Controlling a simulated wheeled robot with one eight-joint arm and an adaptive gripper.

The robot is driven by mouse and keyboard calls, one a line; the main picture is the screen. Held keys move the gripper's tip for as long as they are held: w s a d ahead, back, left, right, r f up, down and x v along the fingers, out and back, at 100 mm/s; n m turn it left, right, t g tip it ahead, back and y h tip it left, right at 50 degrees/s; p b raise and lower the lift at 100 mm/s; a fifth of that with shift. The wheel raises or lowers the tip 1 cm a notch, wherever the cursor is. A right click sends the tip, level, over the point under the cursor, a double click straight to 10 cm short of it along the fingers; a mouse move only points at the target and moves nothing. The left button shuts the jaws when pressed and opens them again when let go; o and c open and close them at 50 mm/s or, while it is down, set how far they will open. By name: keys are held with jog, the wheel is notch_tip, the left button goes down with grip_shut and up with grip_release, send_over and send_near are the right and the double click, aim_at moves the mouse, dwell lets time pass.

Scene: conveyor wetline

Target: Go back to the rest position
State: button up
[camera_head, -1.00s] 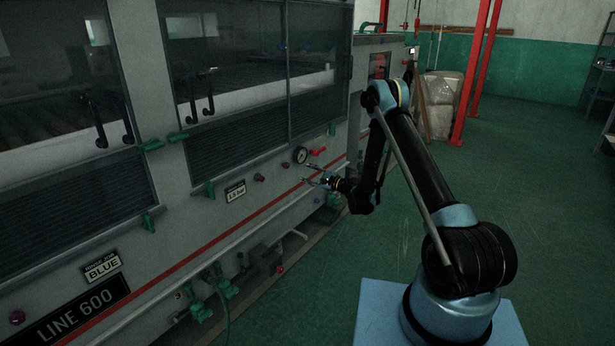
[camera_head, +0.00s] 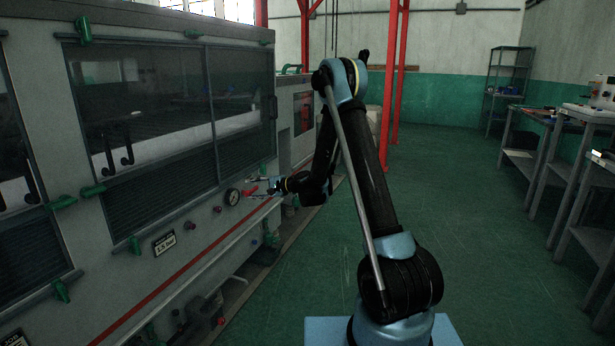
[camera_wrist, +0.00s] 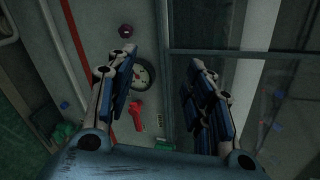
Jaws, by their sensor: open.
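My gripper (camera_head: 258,188) is at the end of my arm, left of the arm's upper links in the head view, close to the front of the grey machine (camera_head: 205,225). In the wrist view my gripper (camera_wrist: 158,95) shows its two fingers wide apart with nothing between them held. Beyond the fingers are a round pressure gauge (camera_wrist: 142,74) and a red valve handle (camera_wrist: 137,113) on the machine's panel. In the head view the gauge (camera_head: 232,197) is just left of my gripper, and the red handle (camera_head: 250,190) lies beside the fingertips. I cannot tell whether they touch.
The machine with its glass windows runs along the left. Green clamps (camera_head: 93,190) and black door handles (camera_head: 118,155) stick out from it. Workbenches (camera_head: 545,150) and a shelf rack (camera_head: 507,85) stand at the right. The green floor (camera_head: 450,220) between is clear.

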jog(key=s+d+r+n+h, duration=0.2)
jog(key=s+d+r, duration=0.2)
jog(key=s+d, duration=0.25)
jog(key=s+d+r+n+g+h, duration=0.1)
jog(key=s+d+r+h, duration=0.15)
jog(key=s+d, duration=0.4)
jog(key=s+d+r+n+h, duration=0.2)
jog(key=s+d+r, duration=0.3)
jog(key=s+d, duration=0.15)
jog(key=s+d+f+n+g+h, duration=0.1)
jog(key=s+d+f+h, duration=0.2)
jog(key=s+d, duration=0.8)
jog(key=s+d+f+n+g+h, duration=0.1)
jog(key=s+d+f+h, duration=0.3)
jog(key=s+d, duration=0.7)
jog(key=s+f+n, duration=0.1)
jog(key=s, duration=0.6)
jog(key=shift+d+f, duration=0.25)
jog(key=shift+f, duration=0.15)
jog(key=shift+h, duration=0.25)
jog(key=shift+w+f, duration=0.2)
jog(key=shift+w, duration=0.2)
